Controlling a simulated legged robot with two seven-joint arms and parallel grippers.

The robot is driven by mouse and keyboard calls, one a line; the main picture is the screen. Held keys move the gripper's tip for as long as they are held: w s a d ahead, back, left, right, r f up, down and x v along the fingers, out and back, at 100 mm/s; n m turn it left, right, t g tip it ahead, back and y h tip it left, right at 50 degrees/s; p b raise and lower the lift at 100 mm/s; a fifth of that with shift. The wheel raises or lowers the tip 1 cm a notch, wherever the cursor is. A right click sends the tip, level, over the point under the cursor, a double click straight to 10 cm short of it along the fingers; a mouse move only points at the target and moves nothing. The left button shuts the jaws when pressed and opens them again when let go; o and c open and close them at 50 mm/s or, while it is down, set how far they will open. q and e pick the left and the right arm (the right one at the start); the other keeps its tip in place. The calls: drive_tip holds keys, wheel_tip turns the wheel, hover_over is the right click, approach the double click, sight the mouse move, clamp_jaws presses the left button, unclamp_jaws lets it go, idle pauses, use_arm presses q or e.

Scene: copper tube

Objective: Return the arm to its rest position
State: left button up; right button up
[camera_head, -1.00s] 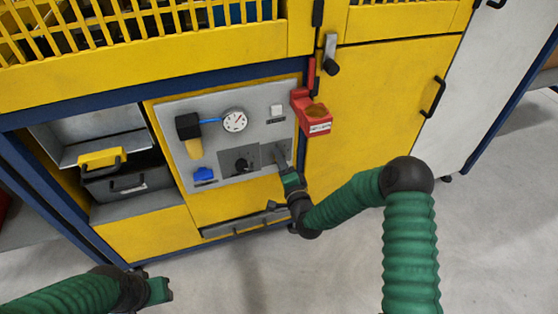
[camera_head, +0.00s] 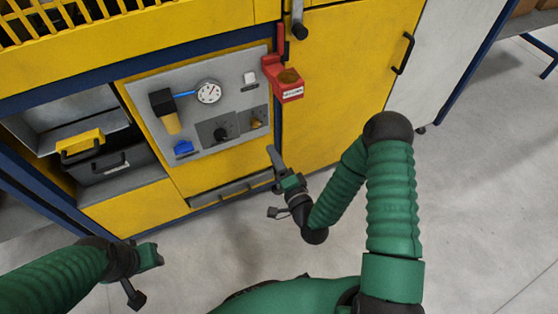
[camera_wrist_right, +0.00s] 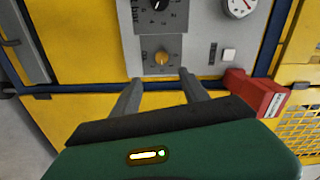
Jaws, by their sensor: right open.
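My right gripper (camera_head: 271,181) is in front of the yellow cabinet, below and apart from the grey control panel (camera_head: 237,93). Its fingers are spread with nothing between them; the right wrist view also shows the parted fingertips (camera_wrist_right: 160,77). Beyond them is a brass-coloured knob (camera_wrist_right: 162,58), which also shows in the head view (camera_head: 256,122). My right arm reaches in from the lower right, bent at the elbow. My left gripper (camera_head: 148,262) is at the lower left, away from the cabinet; its jaw opening is not clear.
A red holder (camera_head: 288,91) juts from the cabinet above my right gripper. The panel carries a gauge (camera_head: 208,92), a black-and-yellow filter (camera_head: 166,112) and a blue part (camera_head: 183,148). An open bay at the left holds a grey drawer (camera_head: 112,160). The floor (camera_head: 480,190) at the right is clear.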

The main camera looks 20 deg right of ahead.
drive_tip(key=s, duration=0.3)
idle(0.4)
